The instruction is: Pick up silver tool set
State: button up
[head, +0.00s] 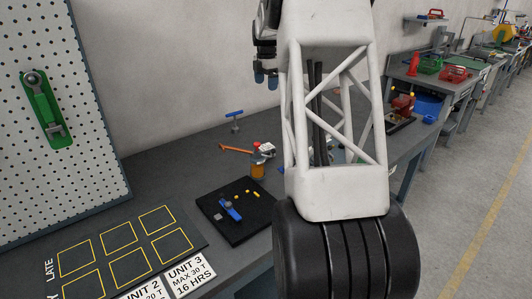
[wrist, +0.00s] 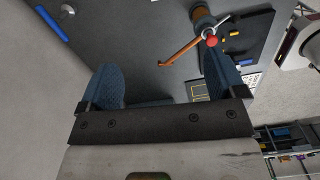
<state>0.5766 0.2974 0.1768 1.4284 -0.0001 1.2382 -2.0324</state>
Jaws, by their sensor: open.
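No thing is clearly a silver tool set. Silver-grey parts show beside a red-topped orange bottle (head: 258,171) on the bench, and a small silver square (head: 218,216) lies on a black mat (head: 207,200). A blue T-handled tool (head: 234,113) with a silver stem stands farther back; a blue bar (wrist: 50,22) shows at top left in the wrist view. My gripper (head: 265,77) is high above the bench near the wall, its blue fingertips apart from everything. In the wrist view my gripper (wrist: 165,78) is open, with nothing between its fingers.
An orange-handled tool (head: 235,148) lies by the bottle. The mat holds a blue tool (head: 230,209) and small yellow pieces. A pegboard (head: 85,110) stands at left, behind a yellow-outlined board (head: 185,238). My arm hides part of the bench. Bare bench shows left of the T-handled tool.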

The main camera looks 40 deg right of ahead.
send_over(266, 147)
notch_tip(266, 147, down, 24)
jog(key=shift+d+f, duration=0.1)
jog(key=shift+f, duration=1.3)
jog(key=shift+f, duration=2.55)
jog(key=c, duration=1.3)
